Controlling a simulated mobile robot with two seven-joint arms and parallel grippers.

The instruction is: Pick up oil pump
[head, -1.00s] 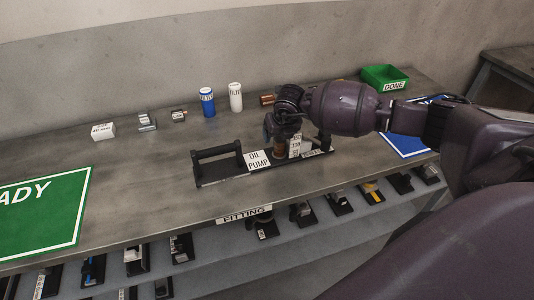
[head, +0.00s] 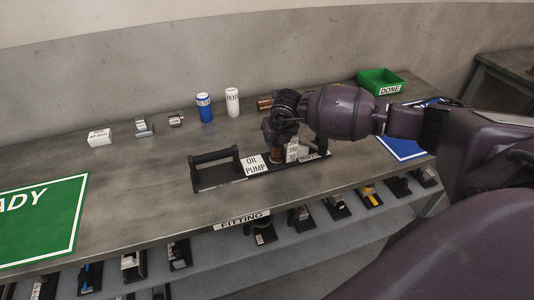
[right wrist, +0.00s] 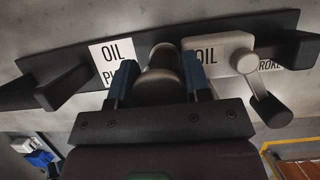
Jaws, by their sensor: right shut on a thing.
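A long black pallet (head: 213,181) with end handles lies on the bench and carries a white OIL PUMP label (head: 252,164). The oil pump (head: 276,155), a small copper-brown round part, stands on it right of the label. My right gripper (head: 277,144) reaches down over it from above. In the right wrist view its two blue fingers (right wrist: 160,85) close on both sides of the rounded oil pump (right wrist: 161,60). I cannot tell whether the pump still touches the pallet. My left gripper is out of view.
A pale crank-shaped part (right wrist: 236,56) stands close beside the right finger. Blue (head: 204,107) and white (head: 232,102) filter cans and small parts line the back of the bench. A green DONE bin (head: 381,84) is at back right. The green mat (head: 40,225) is clear.

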